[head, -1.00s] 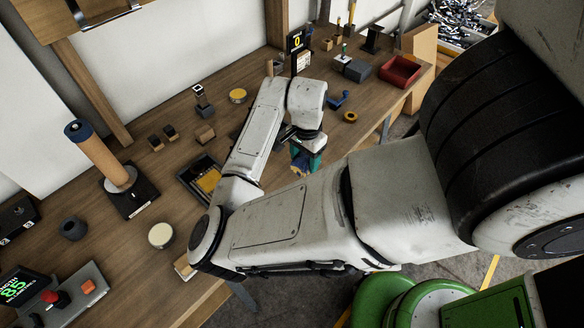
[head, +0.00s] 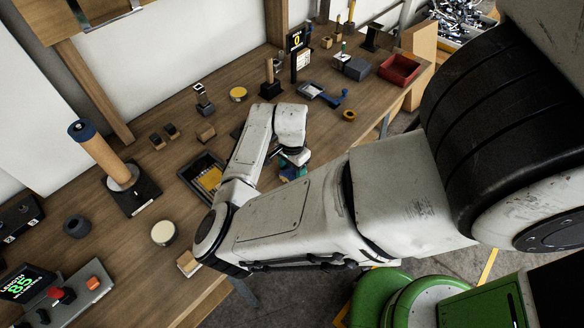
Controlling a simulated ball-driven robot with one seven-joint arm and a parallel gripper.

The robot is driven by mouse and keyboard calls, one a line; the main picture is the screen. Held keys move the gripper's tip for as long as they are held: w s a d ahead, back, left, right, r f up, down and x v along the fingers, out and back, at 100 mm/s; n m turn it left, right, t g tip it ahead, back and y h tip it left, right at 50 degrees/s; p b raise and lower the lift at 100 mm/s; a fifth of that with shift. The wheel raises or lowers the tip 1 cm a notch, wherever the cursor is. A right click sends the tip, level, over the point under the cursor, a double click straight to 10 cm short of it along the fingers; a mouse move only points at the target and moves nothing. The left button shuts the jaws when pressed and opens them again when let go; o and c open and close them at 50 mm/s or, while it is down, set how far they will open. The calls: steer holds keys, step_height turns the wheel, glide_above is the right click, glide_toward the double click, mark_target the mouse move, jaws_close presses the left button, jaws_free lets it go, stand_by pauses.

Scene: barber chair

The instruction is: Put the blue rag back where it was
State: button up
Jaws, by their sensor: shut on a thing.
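My gripper (head: 292,166) hangs over the front part of the wooden bench, past the bent wrist of my arm. It is small in view and partly hidden by my own forearm. A blue patch (head: 287,174) shows at its fingertips, which looks like the blue rag held in the shut jaws. Green and yellow bits show beside it. I cannot tell whether the rag touches the bench.
A tall roll stand (head: 100,158) is at left.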

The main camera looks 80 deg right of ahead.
mark_target(292, 169)
steer(key=o, duration=1)
steer(key=shift+f, duration=0.1)
steer(key=d+r+n+h+b, duration=0.1)
steer(key=d+r+n+h, duration=0.15)
steer(key=r, duration=0.65)
steer(key=d+r+n+h+b, duration=0.1)
steer(key=d+r+n+h, duration=0.15)
steer(key=r, duration=0.55)
steer(key=w+a+f+n+t+y, duration=0.1)
steer(key=w+a+f+n, duration=0.1)
steer(key=a+f+n, duration=0.4)
steer(key=w+a+f+n+t, duration=0.1)
steer(key=w+a+n, duration=0.2)
steer(key=a+n, duration=0.55)
steer(key=s+a+f+n+y, duration=0.1)
steer(key=s+a+f, duration=0.1)
steer(key=a, duration=0.3)
steer(key=s+a+f+n+y, duration=0.1)
steer(key=s+a+f, duration=0.1)
steer(key=a, duration=0.3)
steer(key=s+a+f+n+g+y, duration=0.1)
steer(key=a+f+n, duration=0.1)
steer(key=a, duration=0.3)
steer(key=shift+s+a+y, duration=0.2)
steer(key=shift+s+y, duration=0.2)
